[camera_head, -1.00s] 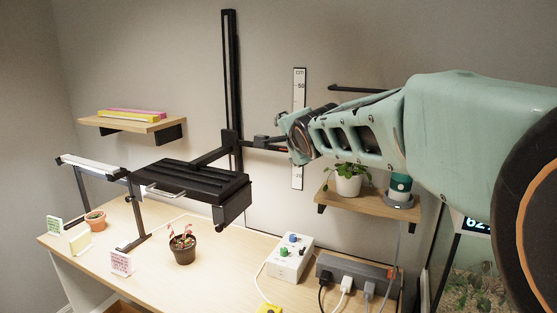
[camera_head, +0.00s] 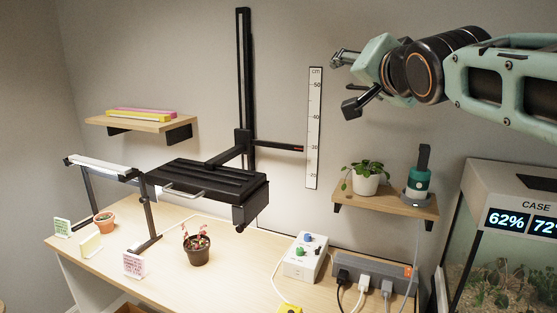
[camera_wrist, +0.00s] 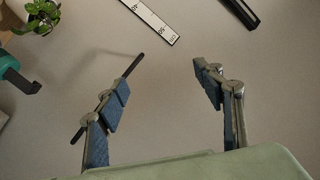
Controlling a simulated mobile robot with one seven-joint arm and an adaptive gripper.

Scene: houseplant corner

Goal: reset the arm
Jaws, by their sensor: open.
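My gripper (camera_head: 342,82) is raised at the upper right in the head view, in front of the wall and to the right of the cm ruler (camera_head: 314,128). In the wrist view my gripper (camera_wrist: 163,95) shows its two blue-padded fingers wide apart with nothing between them. The ruler (camera_wrist: 150,18) appears beyond the fingers at the top of the wrist view. My gripper is clear of the shelf and plants below.
A dark lamp panel (camera_head: 208,180) on a post stands over the table (camera_head: 150,275) at left. A right shelf (camera_head: 385,202) holds a white-potted plant (camera_head: 366,184) and a green device (camera_head: 417,180). A glass case (camera_head: 510,235) stands at lower right. A power strip (camera_head: 375,275) lies on the table.

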